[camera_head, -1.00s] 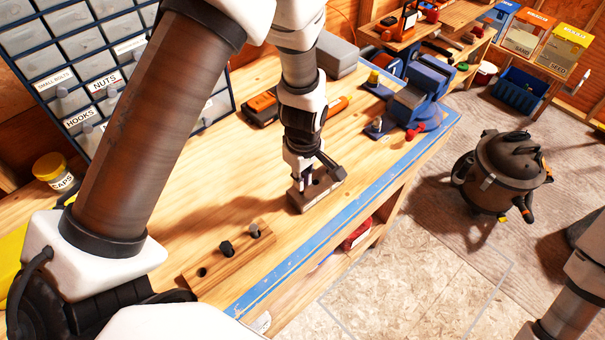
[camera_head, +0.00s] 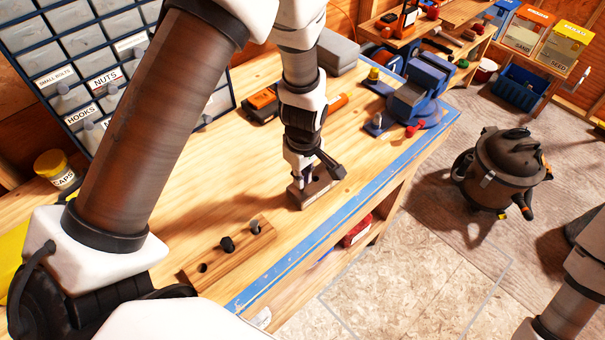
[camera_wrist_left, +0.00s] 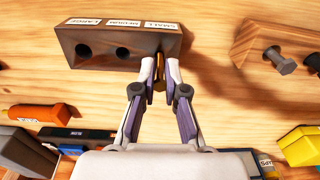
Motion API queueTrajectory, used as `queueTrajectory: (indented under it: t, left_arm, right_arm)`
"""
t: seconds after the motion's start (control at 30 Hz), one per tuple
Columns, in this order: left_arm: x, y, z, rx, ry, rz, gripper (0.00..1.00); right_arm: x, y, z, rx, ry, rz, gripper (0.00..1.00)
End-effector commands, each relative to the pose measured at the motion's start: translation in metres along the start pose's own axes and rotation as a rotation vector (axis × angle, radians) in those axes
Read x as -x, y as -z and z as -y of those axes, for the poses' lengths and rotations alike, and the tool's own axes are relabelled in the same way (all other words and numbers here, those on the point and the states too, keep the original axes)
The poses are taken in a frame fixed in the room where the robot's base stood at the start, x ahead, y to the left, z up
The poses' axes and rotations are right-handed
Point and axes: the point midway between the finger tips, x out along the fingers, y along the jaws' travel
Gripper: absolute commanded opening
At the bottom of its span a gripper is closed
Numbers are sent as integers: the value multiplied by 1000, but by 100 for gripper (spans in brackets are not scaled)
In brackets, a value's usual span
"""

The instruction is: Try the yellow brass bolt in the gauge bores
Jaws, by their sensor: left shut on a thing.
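The gauge block (camera_head: 322,188) stands on the workbench under my left gripper (camera_head: 303,184). In the left wrist view the block (camera_wrist_left: 103,62) carries the labels large, medium and small, and its large and medium bores are empty. My left gripper (camera_wrist_left: 160,74) is shut on the yellow brass bolt (camera_wrist_left: 160,66) at the small end. The fingers hide most of the bolt and the small bore, so I cannot tell how deep the bolt sits. My right gripper is out of view.
A blue vise (camera_head: 428,78) stands at the bench's far right end. A drawer cabinet (camera_head: 75,45) and a yellow-lidded jar (camera_head: 55,168) are at the left.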

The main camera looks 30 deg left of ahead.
Motion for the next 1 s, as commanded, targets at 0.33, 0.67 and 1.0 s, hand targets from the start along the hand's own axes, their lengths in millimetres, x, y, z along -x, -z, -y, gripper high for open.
queueTrajectory:
  t: [0.33, 0.67, 1.0]
  left_arm:
    - [-9, 0, 0, 0, -1, 0, 0]
    - [-18, 0, 0, 1, -1, 0, 0]
    - [-26, -1, 0, 1, 0, 0, 0]
  right_arm:
    - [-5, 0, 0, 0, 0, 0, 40]
    - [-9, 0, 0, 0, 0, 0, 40]
    - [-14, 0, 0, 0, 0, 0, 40]
